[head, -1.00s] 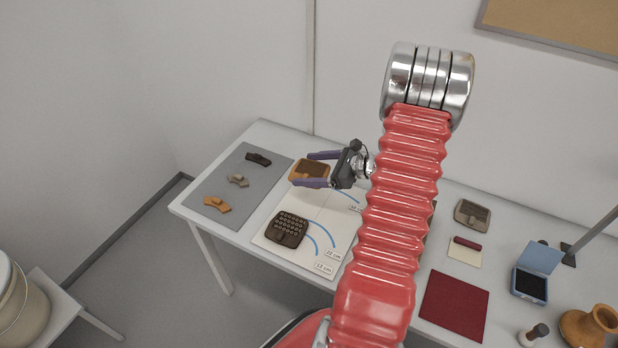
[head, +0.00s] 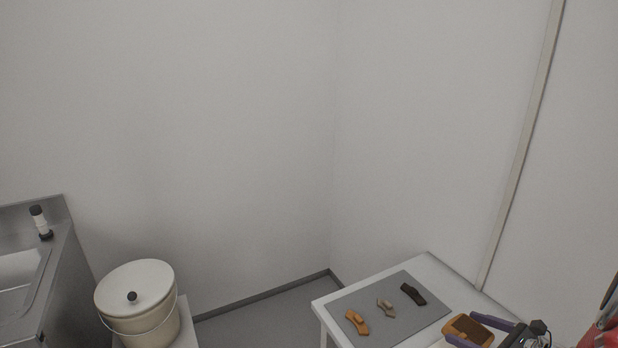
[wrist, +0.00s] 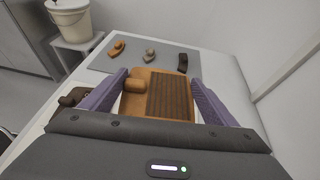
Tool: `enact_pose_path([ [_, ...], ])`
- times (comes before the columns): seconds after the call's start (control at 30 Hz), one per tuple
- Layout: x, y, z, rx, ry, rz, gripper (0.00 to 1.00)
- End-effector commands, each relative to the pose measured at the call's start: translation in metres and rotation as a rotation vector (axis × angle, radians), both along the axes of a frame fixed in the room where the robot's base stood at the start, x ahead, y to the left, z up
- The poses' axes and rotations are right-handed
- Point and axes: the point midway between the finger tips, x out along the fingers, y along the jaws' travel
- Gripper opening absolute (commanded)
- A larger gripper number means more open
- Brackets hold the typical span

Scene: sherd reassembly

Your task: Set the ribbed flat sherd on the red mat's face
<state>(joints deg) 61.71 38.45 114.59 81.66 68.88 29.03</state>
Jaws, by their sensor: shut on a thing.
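The ribbed flat sherd (wrist: 170,97) is orange with a dark ribbed patch and a raised lump at one side. My gripper (wrist: 160,76) is shut on it, one purple finger along each side. In the head view the sherd (head: 467,329) shows between the fingers of my gripper (head: 460,327) at the bottom right, over the table. The sherd looks lifted, but its height is hard to tell. The red mat is out of both current views.
A grey mat (head: 400,331) holds an orange sherd (head: 356,321), a pale sherd (head: 386,307) and a dark sherd (head: 413,293). A dark piece (wrist: 72,97) lies left of my gripper. A lidded bucket (head: 140,300) and a sink (head: 20,280) are at left.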

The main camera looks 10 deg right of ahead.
Motion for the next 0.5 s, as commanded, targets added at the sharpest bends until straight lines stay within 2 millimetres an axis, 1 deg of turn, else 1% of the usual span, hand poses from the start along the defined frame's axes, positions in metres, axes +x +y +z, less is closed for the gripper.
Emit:
enact_pose_path([
  [0.07, 0.0, 0.004, -0.004, 0.001, 0.002, -0.012, 0.56],
  [0.17, 0.009, 0.021, -0.007, 0.002, 0.001, 0.006, 0.56],
  [0.27, 0.02, 0.044, -0.01, 0.001, 0.001, 0.037, 0.56],
  [0.5, 0.049, 0.115, -0.017, 0.002, 0.001, 0.139, 0.56],
])
